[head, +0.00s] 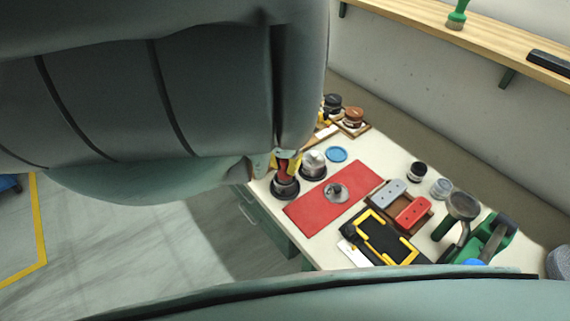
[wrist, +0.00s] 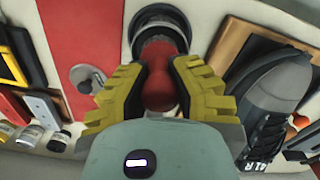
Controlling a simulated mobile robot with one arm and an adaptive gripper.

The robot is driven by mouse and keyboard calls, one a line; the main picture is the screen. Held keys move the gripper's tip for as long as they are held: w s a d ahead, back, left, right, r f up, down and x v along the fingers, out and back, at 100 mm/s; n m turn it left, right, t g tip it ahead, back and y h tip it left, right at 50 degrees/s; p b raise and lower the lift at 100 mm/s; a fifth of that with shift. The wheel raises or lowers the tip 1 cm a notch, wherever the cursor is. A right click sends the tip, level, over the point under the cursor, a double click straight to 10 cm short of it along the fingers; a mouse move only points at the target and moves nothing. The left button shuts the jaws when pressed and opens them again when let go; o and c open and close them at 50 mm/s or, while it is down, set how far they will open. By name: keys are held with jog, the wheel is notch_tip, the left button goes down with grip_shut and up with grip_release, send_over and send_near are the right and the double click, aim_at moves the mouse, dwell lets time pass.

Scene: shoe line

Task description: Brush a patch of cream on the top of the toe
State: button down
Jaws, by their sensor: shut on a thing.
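My gripper (wrist: 160,92) is shut on a red handle (wrist: 159,86), with a yellow finger on each side. The handle stands over a round black base or cup (wrist: 158,46); whether it rests in the cup or is part of it I cannot tell. In the head view the red handle (head: 285,170) and black cup (head: 285,190) show at the left of the bench, below my arm. A dark grey shoe (wrist: 277,88) lies on a wooden board (wrist: 238,40) to the right in the wrist view, marked "41 R". Cream and bristles cannot be made out.
A red mat (head: 312,214) bears a grey metal disc (head: 337,191). A second black cup with a pale top (head: 313,163) and a blue lid (head: 336,154) are nearby. Grey and red blocks (head: 411,213), a yellow-cornered black tray (head: 378,236) and jars crowd the right. My arm hides much.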

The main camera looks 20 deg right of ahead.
jog(key=shift+r+p, duration=2.8)
jog(key=shift+r, duration=0.75)
jog(key=shift+f, duration=0.1)
jog(key=w+a+r+n, duration=0.2)
jog(key=w+a+r, duration=0.2)
jog(key=r, duration=0.5)
jog(key=w+a+r+n, duration=0.2)
jog(key=w+a+r, duration=0.3)
jog(key=w+r, duration=0.4)
jog(key=shift+a+r+n, duration=0.15)
jog(key=shift+a+n, duration=0.1)
jog(key=shift+n, duration=0.15)
jog(key=shift+w, duration=0.1)
jog(key=shift+a+r, duration=0.25)
jog(key=shift+r, duration=0.15)
